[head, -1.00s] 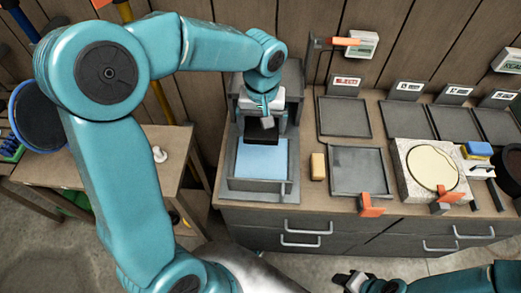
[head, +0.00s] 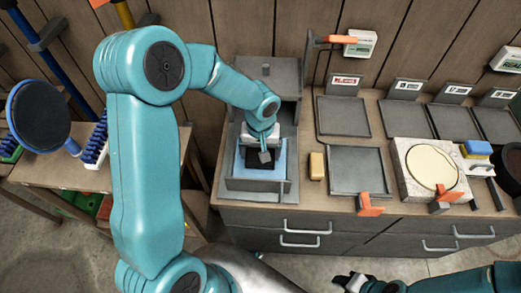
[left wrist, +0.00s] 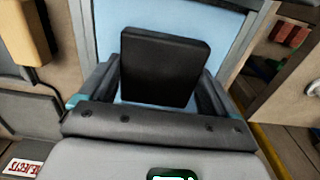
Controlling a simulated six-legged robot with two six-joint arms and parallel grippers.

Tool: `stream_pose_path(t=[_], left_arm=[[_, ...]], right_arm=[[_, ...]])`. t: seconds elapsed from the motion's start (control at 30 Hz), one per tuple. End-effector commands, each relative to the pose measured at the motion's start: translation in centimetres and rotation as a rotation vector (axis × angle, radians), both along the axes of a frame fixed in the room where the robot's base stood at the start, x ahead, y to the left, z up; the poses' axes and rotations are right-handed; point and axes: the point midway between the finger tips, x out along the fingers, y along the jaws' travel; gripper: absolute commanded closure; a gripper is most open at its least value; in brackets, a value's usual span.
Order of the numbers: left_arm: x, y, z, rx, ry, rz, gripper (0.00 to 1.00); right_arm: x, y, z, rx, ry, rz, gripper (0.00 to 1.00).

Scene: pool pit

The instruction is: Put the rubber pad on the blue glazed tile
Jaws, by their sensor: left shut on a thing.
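The black square rubber pad (head: 255,162) is between the fingers of my left gripper (head: 264,154). In the left wrist view the pad (left wrist: 163,68) stands out flat from the shut jaws. The light blue glazed tile (head: 260,176) lies in a grey tray-like fixture on the counter, and it also shows in the left wrist view (left wrist: 170,17). The pad is over the tile and hides its middle; I cannot tell whether they touch. My right gripper (head: 352,281) is low at the bottom edge, away from the tile; its jaw opening is unclear.
The grey fixture (head: 240,187) has a raised front wall and a taller block behind. A yellow-tan block (head: 317,166) and an empty grey tray (head: 357,172) with an orange clip are to its right. A round cream disc (head: 432,167) sits farther right.

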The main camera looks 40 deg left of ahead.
Motion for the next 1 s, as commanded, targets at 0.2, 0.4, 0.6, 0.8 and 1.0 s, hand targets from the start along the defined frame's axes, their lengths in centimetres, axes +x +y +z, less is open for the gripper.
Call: stream_pose_path(t=[0.2, 0.4, 0.6, 0.8, 1.0], left_arm=[[0.0, 0.0, -0.2, 0.0, 0.0, 0.0, 0.0], [0.0, 0.0, -0.1, 0.0, 0.0, 0.0, 0.0], [0.1, 0.0, 2.2, 0.001, -0.006, 0.001, 0.0], [0.1, 0.0, 7.0, 0.001, -0.007, 0.0, 0.0], [0.1, 0.0, 10.6, 0.001, -0.004, -0.001, 0.0]], right_arm=[[0.0, 0.0, -0.4, 0.0, 0.0, 0.0, 0.57], [0.0, 0.0, -0.2, 0.0, 0.0, 0.0, 0.57], [0.0, 0.0, 0.2, 0.0, 0.0, 0.0, 0.57], [0.0, 0.0, 0.4, 0.0, 0.0, 0.0, 0.57], [0.0, 0.0, 0.6, 0.0, 0.0, 0.0, 0.57]])
